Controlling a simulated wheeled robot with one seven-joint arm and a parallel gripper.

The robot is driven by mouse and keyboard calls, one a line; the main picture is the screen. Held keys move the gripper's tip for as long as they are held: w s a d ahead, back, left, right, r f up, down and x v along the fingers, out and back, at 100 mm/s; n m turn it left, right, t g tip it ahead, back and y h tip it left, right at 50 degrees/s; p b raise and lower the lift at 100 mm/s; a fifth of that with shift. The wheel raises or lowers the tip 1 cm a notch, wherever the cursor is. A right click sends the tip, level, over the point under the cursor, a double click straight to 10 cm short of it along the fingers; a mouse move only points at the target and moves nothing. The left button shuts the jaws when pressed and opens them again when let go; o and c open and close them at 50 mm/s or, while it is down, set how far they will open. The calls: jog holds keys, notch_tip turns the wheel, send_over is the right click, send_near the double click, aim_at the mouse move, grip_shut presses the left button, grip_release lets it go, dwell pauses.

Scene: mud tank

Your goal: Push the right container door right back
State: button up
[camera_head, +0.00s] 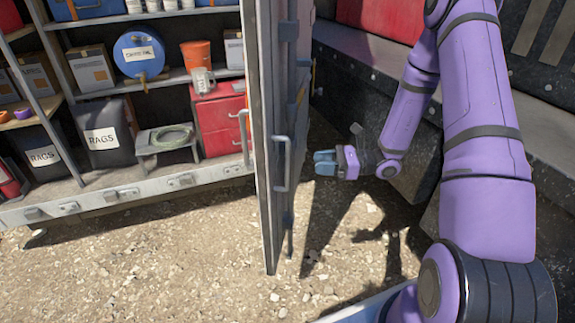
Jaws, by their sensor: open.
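The right container door (283,150) is a tall grey metal door in the middle of the head view, standing open and seen nearly edge-on. A grey pull handle (282,163) sits on its right-hand face. My gripper (318,163) is to the right of the door in the picture, at about the handle's height, with its blue fingers pointing left toward the door. The gripper is open and looks empty. A gap shows between the fingers and the handle; its depth is hard to tell. The door's top is out of view.
Left of the door is the open container with shelves (120,195) holding bins, boxes, a blue drum (138,55) and a red drawer cabinet (219,118). A dark grey metal structure (405,120) stands behind my arm at right. The gravel ground (140,265) in front is clear.

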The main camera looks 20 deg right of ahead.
jog(key=x, duration=0.9)
jog(key=shift+w+a, duration=0.1)
jog(key=shift+a, duration=0.1)
jog(key=shift+c, duration=0.4)
grip_shut()
